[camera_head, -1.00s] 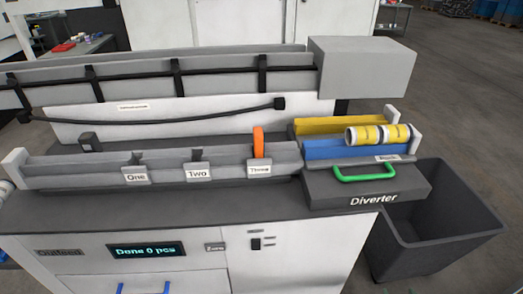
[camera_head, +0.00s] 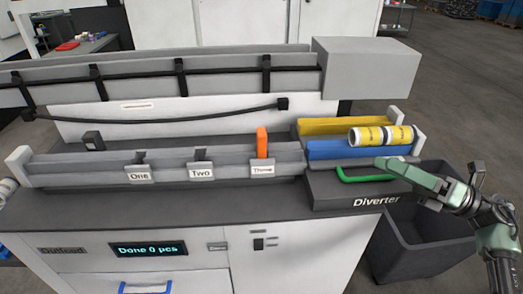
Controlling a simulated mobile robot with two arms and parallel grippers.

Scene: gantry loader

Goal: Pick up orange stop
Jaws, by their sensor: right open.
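The orange stop (camera_head: 262,143) stands upright in the grey rail (camera_head: 80,168), at the slot with the label Three (camera_head: 262,170). Slots One (camera_head: 139,176) and Two (camera_head: 201,172) to its left hold no stop. My right gripper (camera_head: 383,164) is at the right, over the diverter near the green handle, well to the right of the stop. It is open with nothing seen in it; its fingers are small in this view. My left gripper is not in view.
The diverter (camera_head: 330,201) has a green handle (camera_head: 360,178), a yellow channel (camera_head: 330,125) and a blue channel (camera_head: 330,149). Yellow-and-white rolls (camera_head: 368,136) lie on it. A dark bin (camera_head: 395,258) stands at the right. A small black block (camera_head: 93,140) sits behind the rail's left part.

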